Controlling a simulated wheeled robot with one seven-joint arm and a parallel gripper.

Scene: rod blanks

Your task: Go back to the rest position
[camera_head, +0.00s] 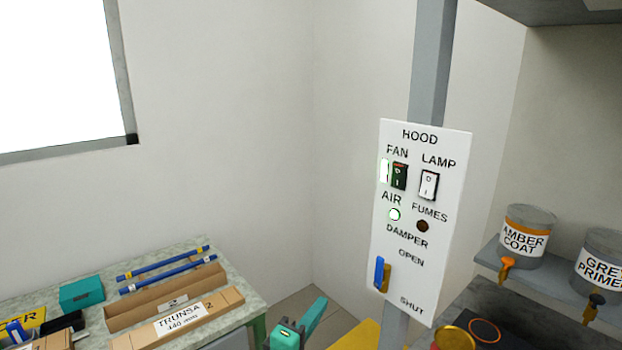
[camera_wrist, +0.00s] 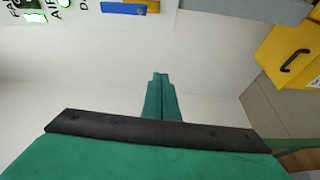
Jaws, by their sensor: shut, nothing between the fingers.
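My gripper (camera_wrist: 160,80) is teal, and its two fingers are pressed together with nothing between them in the wrist view. In the head view my gripper (camera_head: 317,304) is low in the middle, between the table and the hood panel, apart from both. The white hood panel (camera_head: 436,230) stands on a grey post to its right. The panel (camera_wrist: 82,5) also shows at the top left of the wrist view, beyond the fingertips. The rest of the arm is mostly out of frame.
The table (camera_head: 190,252) at lower left holds blue rods (camera_head: 168,274), cardboard trays (camera_head: 180,318) and a teal box (camera_head: 82,293). Amber coat (camera_head: 527,237) and grey primer (camera_head: 602,262) pots sit on a shelf at right. A yellow box (camera_wrist: 285,50) shows in the wrist view.

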